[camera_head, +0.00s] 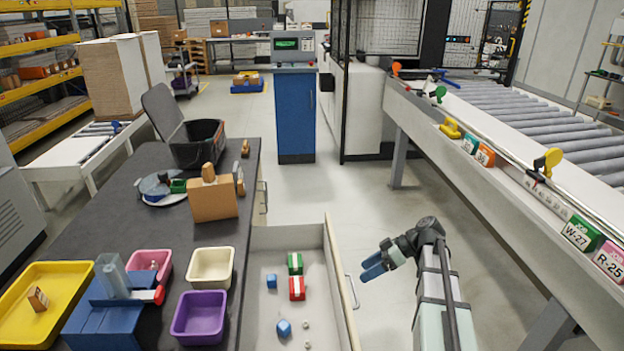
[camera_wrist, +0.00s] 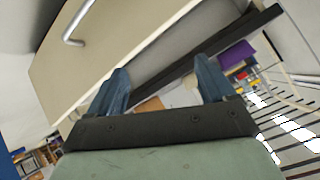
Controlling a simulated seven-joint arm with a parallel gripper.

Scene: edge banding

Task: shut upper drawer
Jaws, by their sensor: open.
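The open drawer (camera_head: 333,262) sticks out to the right from under the dark worktop, its front panel facing my arm. Its handle (camera_head: 352,291) is on the outer face. Inside lie a green block (camera_head: 295,263), a red block (camera_head: 297,288), blue pieces (camera_head: 284,328) and small pale bits. My gripper (camera_head: 372,266) is open and empty, just right of the drawer front and apart from it. In the wrist view, the drawer front (camera_wrist: 125,50) and handle (camera_wrist: 72,30) show ahead, with the blue fingers (camera_wrist: 160,90) spread apart.
The dark worktop (camera_head: 120,215) holds a yellow tray (camera_head: 75,283), a purple bin (camera_head: 200,315), a cream bin (camera_head: 211,267) and a cardboard box (camera_head: 213,200). A roller conveyor (camera_head: 470,165) runs along the right. Floor between drawer and conveyor is clear apart from my arm.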

